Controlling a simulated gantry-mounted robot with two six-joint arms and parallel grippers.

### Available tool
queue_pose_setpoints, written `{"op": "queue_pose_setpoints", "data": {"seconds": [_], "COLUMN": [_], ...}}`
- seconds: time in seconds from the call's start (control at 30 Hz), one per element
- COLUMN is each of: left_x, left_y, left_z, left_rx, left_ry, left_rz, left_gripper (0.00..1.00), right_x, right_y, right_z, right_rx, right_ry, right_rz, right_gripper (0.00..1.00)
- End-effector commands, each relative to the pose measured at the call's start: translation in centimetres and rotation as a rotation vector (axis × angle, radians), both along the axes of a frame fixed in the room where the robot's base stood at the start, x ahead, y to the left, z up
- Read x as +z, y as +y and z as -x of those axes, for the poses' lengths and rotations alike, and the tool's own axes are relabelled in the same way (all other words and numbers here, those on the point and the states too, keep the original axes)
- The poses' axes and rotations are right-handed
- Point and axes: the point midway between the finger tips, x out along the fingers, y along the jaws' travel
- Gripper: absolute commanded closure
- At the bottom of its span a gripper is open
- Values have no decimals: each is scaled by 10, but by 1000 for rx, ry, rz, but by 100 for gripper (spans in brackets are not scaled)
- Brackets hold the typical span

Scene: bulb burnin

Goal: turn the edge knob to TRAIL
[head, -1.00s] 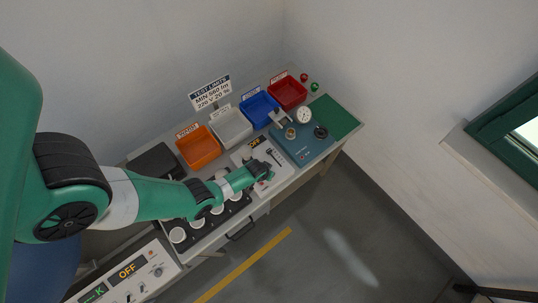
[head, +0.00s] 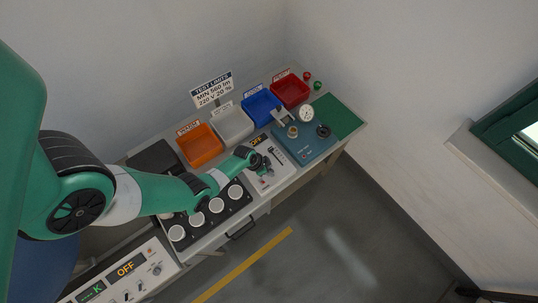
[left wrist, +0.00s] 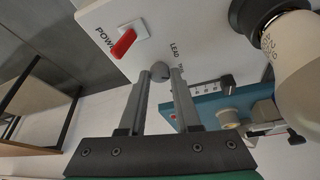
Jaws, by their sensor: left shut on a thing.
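My left gripper (left wrist: 160,76) is shut on a small round grey knob (left wrist: 160,70) on the face of a white dimmer box. In the left wrist view, the word LEAD stands just right of the knob, with a second label, partly hidden, by the right finger. The knob's pointing direction cannot be made out. A red power switch (left wrist: 124,43) sits to its left. In the head view, the white box (head: 280,172) has an amber OFF display, and my left gripper (head: 265,171) is over it. The knob is too small to tell there. My right gripper is not in view.
A white bulb (left wrist: 296,48) stands close at the right in the left wrist view. Left of the box is a black tray (head: 206,226) of several white bulbs. A blue tester (head: 308,150) stands right. Orange (head: 200,145), white, blue and red bins line the back.

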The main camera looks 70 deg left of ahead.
Motion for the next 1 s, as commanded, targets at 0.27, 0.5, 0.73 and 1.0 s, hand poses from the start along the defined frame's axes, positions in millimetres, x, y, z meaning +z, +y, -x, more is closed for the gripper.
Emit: {"op": "queue_pose_setpoints", "data": {"seconds": [0.27,0.5,0.73,1.0], "left_x": [-1,-1,-1,15], "left_y": [0,0,0,0], "left_z": [1,1,1,6], "left_rx": [-9,-9,-8,-6], "left_ry": [3,3,2,1], "left_rz": [0,0,0,0], "left_gripper": [100,51,39,39], "right_x": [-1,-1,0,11], "right_y": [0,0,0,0], "right_z": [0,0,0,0], "right_rx": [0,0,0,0], "right_ry": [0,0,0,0], "right_rz": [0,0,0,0], "right_gripper": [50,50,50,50]}}
